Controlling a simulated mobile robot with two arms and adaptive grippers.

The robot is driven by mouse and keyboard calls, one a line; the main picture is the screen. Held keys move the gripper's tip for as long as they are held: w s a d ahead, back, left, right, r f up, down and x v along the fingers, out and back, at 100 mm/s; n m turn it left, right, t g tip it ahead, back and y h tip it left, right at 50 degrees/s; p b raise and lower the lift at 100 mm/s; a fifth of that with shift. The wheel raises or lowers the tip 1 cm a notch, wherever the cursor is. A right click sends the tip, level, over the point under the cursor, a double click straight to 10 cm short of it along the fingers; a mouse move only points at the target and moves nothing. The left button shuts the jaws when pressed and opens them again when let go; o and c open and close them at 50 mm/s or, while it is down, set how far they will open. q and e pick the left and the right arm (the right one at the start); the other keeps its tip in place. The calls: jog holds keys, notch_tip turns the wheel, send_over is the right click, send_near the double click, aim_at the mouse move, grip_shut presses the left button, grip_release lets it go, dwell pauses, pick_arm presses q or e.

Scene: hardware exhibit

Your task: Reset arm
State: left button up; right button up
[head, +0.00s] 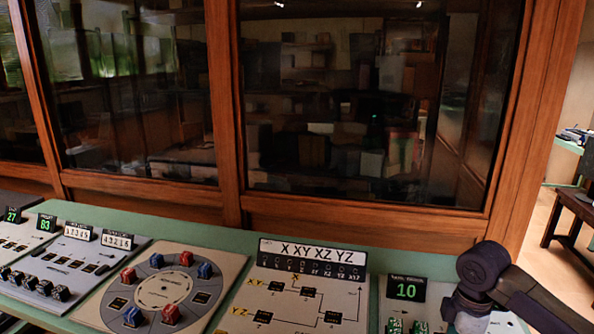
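Part of my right arm (490,272) comes in from the lower right, with dark, rounded links. It bends near the right end of the exhibit counter and points down over a panel with a green "10" display (407,290). Its gripper fingers do not show. My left arm and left gripper are not in the head view.
A green counter (375,258) carries a round dial panel with red and blue blocks (160,288), a diagram panel labelled "X XY XZ YZ" (300,300), and a panel with black knobs (62,268). Wood-framed glass (340,100) stands behind. Open floor (555,250) shows at right.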

jog(key=a+f, duration=0.2)
jog(key=s+a+f, duration=0.1)
jog(key=a+f, duration=0.2)
jog(key=shift+s+a+f, duration=0.35)
jog(key=s+a+f+m+t+y, duration=0.2)
jog(key=s+a+f+m, duration=0.1)
jog(key=s+a+f, duration=0.55)
jog(key=s+d+m+t+h, duration=0.25)
jog(key=s+m, duration=0.75)
jog(key=s, duration=0.6)
notch_tip(320, 180, down, 26)
jog(key=s+g, duration=0.1)
jog(key=g, duration=0.1)
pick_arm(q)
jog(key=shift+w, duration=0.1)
pick_arm(e)
jog(key=s+d+f+g, duration=0.1)
jog(key=s+d+f, duration=0.2)
jog(key=s+f, duration=1.2)
jog(key=shift+s+f, duration=0.2)
jog(key=shift+s, duration=0.55)
